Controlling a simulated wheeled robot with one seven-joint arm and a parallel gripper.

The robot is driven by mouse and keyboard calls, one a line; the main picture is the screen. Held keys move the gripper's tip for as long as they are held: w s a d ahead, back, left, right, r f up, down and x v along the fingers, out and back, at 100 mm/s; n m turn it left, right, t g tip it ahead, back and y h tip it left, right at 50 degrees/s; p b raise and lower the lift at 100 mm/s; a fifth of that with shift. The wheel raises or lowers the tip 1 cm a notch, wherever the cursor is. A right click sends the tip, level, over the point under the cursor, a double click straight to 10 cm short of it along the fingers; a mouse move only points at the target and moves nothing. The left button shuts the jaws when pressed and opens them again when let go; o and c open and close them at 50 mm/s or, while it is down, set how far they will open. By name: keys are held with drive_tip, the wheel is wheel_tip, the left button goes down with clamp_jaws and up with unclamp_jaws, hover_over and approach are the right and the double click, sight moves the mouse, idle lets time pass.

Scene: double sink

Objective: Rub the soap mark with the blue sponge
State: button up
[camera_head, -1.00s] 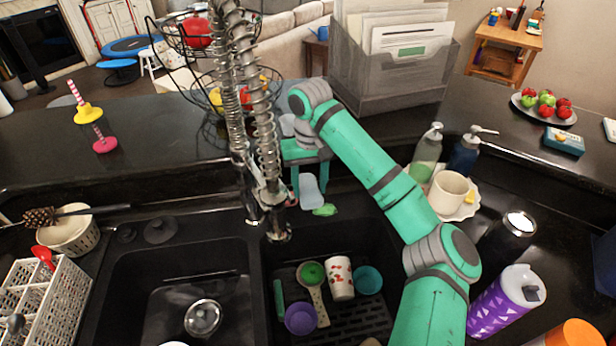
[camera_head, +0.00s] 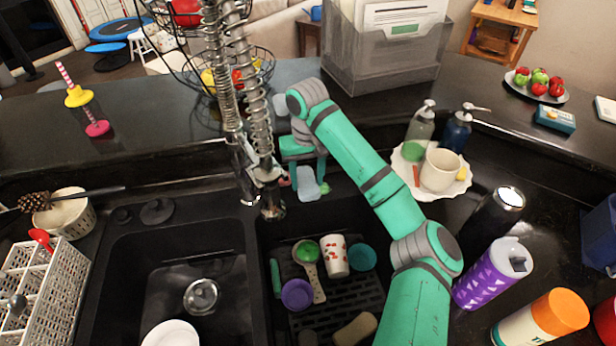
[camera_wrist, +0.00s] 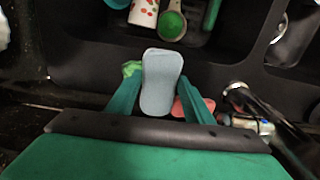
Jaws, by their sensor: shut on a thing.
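The blue sponge (camera_head: 308,185) is a pale blue, rounded slab held between my gripper's fingers; it fills the middle of the wrist view (camera_wrist: 160,80). My gripper (camera_head: 306,172) is shut on it at the ledge behind the right basin. The green soap mark (camera_head: 325,188) shows just right of the sponge in the head view. In the wrist view the mark (camera_wrist: 131,68) peeks out left of the sponge, partly hidden by the sponge and finger. I cannot tell whether the sponge touches the mark or the surface.
A pinkish-red item (camera_wrist: 197,106) lies beside the other finger. The tall spring faucet (camera_head: 262,150) stands close on the left. The right basin holds a patterned cup (camera_head: 335,257), a purple cup (camera_head: 297,294) and other items. Soap bottles (camera_head: 420,130) stand on the right.

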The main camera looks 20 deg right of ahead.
drive_tip(key=shift+f, duration=1)
idle(0.5)
drive_tip(key=shift+d, duration=0.15)
drive_tip(key=shift+s+d, duration=0.25)
drive_tip(key=shift+d, duration=1.45)
drive_tip(key=shift+s+d, duration=0.2)
drive_tip(key=shift+d, duration=1.5)
drive_tip(key=shift+w+a+f, duration=0.1)
drive_tip(key=shift+a, duration=0.9)
drive_tip(key=shift+w+a+f, duration=0.1)
drive_tip(key=shift+a, duration=0.85)
drive_tip(key=shift+w+a+r, duration=0.1)
drive_tip(key=shift+w+a, duration=0.05)
drive_tip(key=shift+a, duration=0.7)
drive_tip(key=shift+w+a+r, duration=0.1)
drive_tip(key=shift+a, duration=0.7)
drive_tip(key=shift+d+r, duration=0.1)
drive_tip(key=shift+r, duration=2.9)
